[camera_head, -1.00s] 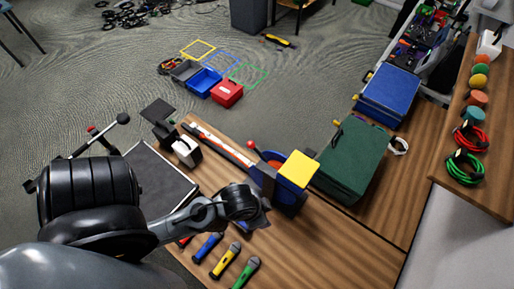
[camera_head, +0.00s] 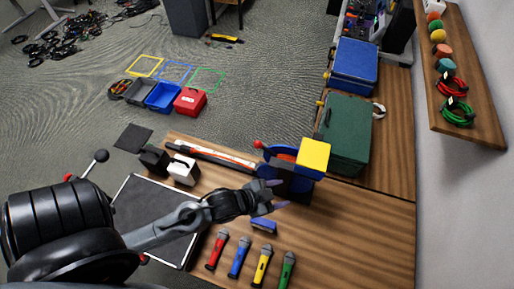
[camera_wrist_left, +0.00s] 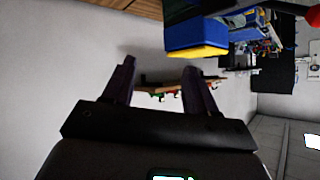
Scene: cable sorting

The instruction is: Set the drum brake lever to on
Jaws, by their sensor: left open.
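The cable drum unit (camera_head: 283,181) stands on the wooden bench, with blue sides, an orange part inside and a yellow block (camera_head: 313,154) at its right. A lever with a red ball knob (camera_head: 258,144) sticks out at its upper left; I take it as the brake lever. My left gripper (camera_head: 276,196) is in front of the drum unit, below the knob, apart from it, open and empty. In the left wrist view the open fingers (camera_wrist_left: 160,90) show, with the blue-and-yellow block (camera_wrist_left: 196,38) above them and a red ball (camera_wrist_left: 315,15) at the upper right edge. My right gripper is out of view.
Several coloured microphones (camera_head: 239,257) lie at the bench front. A green case (camera_head: 345,132) and a blue case (camera_head: 355,65) stand to the right. A black-and-white item (camera_head: 183,170) stands left of the drum. The right front of the bench (camera_head: 360,235) is clear.

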